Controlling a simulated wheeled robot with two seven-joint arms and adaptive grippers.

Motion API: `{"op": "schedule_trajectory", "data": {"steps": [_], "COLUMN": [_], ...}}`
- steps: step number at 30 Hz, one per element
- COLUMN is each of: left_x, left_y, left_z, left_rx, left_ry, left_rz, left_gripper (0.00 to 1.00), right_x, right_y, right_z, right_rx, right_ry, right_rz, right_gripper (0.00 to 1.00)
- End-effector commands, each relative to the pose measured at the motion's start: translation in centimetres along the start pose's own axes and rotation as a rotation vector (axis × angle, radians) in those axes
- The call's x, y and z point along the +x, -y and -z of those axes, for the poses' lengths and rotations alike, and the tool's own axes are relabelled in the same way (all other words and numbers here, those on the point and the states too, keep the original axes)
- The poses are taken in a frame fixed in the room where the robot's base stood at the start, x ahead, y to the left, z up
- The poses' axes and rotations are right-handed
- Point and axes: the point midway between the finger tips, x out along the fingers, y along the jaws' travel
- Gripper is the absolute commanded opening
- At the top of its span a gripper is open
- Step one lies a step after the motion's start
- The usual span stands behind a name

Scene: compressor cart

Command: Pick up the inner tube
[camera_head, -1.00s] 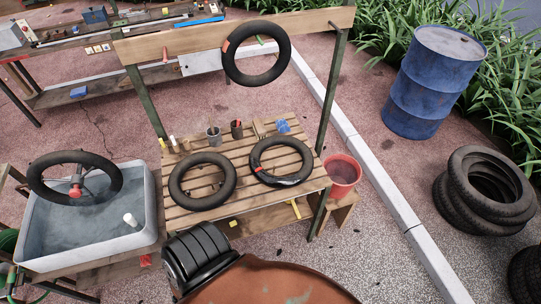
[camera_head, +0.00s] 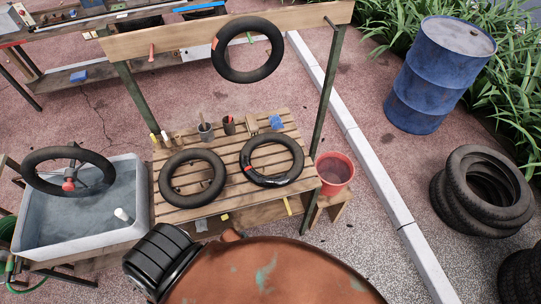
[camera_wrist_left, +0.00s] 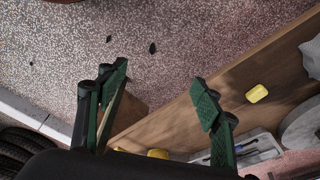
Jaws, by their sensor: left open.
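I cannot tell which tube is meant. My left gripper (camera_wrist_left: 160,92) shows only in the left wrist view, its green-padded fingers apart and nothing between them. It is over a wooden board and the speckled ground; no tube shows there. My right gripper is not in view.
A red bucket (camera_head: 334,172), a blue drum (camera_head: 440,75) and stacked tires (camera_head: 487,190) are on the right. A rusty rounded tank (camera_head: 270,275) and a ribbed black cylinder (camera_head: 160,258) fill the near foreground.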

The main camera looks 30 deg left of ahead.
Motion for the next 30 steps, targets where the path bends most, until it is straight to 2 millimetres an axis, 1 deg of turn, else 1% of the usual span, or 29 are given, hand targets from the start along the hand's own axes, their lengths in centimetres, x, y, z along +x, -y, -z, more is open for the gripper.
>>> {"op": "schedule_trajectory", "data": {"steps": [1, 2, 3, 6, 9, 12, 14, 19, 21, 24, 27, 30], "left_x": [-3.6, -5.3, -7.3, -11.7, -15.3, -18.5, -20.2, -25.4, -27.7, -29.1, -29.5, -29.5], "left_y": [-0.1, -0.3, -0.6, -1.4, -2.2, -3.0, -3.5, -5.0, -6.0, -7.2, -8.0, -8.4], "left_z": [3.8, 5.4, 7.2, 10.7, 13.0, 14.8, 15.8, 18.4, 20.1, 21.5, 22.7, 23.9], "left_rx": [0.015, 0.023, 0.035, 0.063, 0.091, 0.118, 0.136, 0.205, 0.262, 0.336, 0.399, 0.458], "left_ry": [-0.027, -0.035, -0.044, -0.061, -0.074, -0.085, -0.092, -0.106, -0.111, -0.1, -0.086, -0.067], "left_rz": [-0.009, -0.017, -0.027, -0.048, -0.065, -0.079, -0.087, -0.116, -0.134, -0.159, -0.177, -0.19], "left_gripper": [0.6, 0.6, 0.6, 0.6, 0.6, 0.6, 0.6, 0.6, 0.6, 0.6, 0.6, 0.6], "right_x": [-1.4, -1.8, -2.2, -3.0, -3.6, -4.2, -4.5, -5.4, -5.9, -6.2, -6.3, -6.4], "right_y": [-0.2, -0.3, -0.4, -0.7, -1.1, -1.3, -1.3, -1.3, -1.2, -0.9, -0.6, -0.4], "right_z": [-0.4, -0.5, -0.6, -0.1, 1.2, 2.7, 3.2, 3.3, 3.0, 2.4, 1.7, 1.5], "right_rx": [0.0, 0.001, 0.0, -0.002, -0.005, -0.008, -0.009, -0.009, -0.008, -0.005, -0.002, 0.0], "right_ry": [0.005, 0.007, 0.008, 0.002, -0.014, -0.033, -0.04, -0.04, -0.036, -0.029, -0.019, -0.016], "right_rz": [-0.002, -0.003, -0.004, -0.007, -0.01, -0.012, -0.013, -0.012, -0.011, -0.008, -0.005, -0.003], "right_gripper": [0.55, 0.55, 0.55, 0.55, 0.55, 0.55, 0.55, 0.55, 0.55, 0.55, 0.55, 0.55]}}
